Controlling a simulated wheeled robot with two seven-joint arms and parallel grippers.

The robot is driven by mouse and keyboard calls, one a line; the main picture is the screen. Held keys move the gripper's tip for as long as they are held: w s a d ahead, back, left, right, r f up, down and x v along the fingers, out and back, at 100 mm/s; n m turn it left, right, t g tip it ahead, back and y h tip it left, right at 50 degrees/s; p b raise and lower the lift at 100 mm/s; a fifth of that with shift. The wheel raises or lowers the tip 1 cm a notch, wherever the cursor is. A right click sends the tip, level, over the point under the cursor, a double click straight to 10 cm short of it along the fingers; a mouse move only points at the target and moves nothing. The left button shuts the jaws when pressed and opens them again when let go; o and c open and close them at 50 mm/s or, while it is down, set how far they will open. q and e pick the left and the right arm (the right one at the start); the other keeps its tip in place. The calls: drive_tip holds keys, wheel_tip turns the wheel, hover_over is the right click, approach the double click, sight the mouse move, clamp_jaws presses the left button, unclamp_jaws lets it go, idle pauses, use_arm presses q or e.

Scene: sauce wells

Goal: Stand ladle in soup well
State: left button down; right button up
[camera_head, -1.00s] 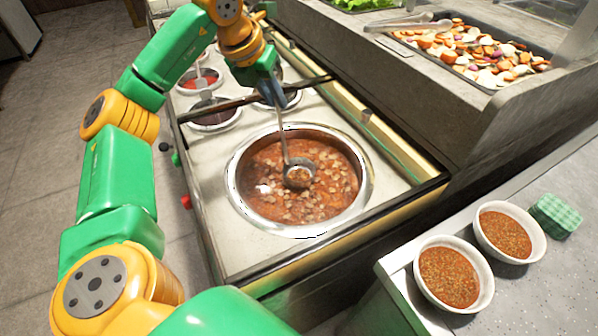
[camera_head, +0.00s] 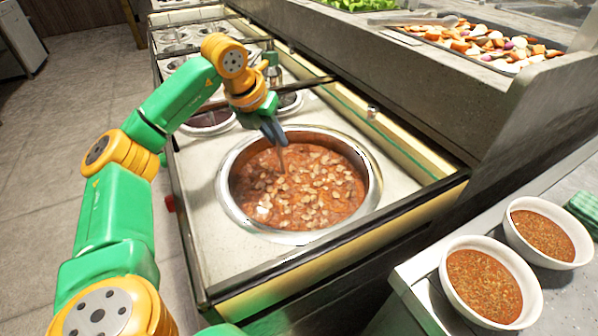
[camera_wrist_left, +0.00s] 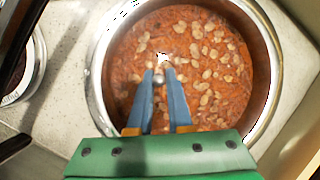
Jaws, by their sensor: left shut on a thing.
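The soup well (camera_head: 228,197) is a round steel-rimmed pot of red-brown soup with pale chunks in the counter. It also fills most of the left wrist view (camera_wrist_left: 97,75). My left gripper (camera_head: 274,133) is over the well's far left part, with its blue fingers pointing down. It is shut on the ladle (camera_head: 282,160), whose short visible length of handle runs down into the soup. In the left wrist view the ladle shows as a small grey piece (camera_wrist_left: 159,79) between the fingertips. The ladle's bowl is hidden, apparently under the soup. My right gripper is out of view.
Smaller sauce wells (camera_head: 208,122) lie behind the soup well. A dark bar (camera_head: 310,82) crosses the counter there. Two white bowls of soup (camera_head: 490,283) (camera_head: 548,233) stand on the right counter, beside a green stack (camera_head: 584,209). A raised vegetable tray stands at the back right.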

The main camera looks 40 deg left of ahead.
use_arm(q)
drive_tip(key=shift+f, duration=0.2)
drive_tip(key=shift+c, duration=0.6)
unclamp_jaws()
wheel_tip(320, 180, up, 9)
drive_tip(key=p, duration=0.9)
